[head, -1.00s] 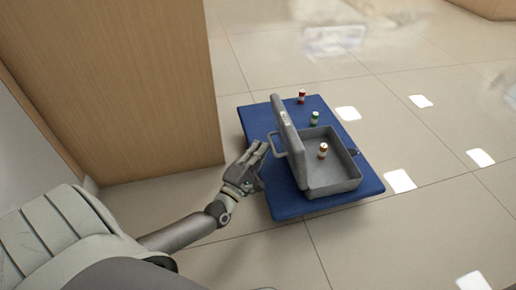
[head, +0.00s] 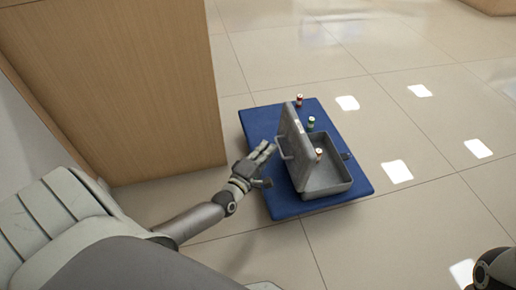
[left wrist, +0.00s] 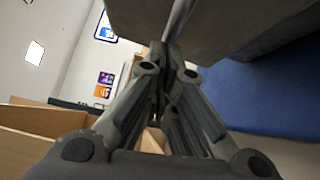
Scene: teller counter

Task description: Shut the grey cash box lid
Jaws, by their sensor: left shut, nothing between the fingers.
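The grey cash box (head: 331,184) stands on a blue platform (head: 259,128) in the head view. Its lid (head: 295,132) is part open, tilted over the left part of the box, with its handle (head: 283,148) on the outer face. A small bottle (head: 319,154) with a red cap shows inside, partly hidden by the lid. My left gripper (head: 268,152) is shut and empty, just left of the lid's outer face. In the left wrist view, its closed fingertips (left wrist: 166,50) are close to a large grey surface of the box; whether they touch is unclear.
A green bottle (head: 311,123) and a red bottle (head: 299,100) stand on the platform behind the box. A wooden counter panel (head: 115,85) rises at the left.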

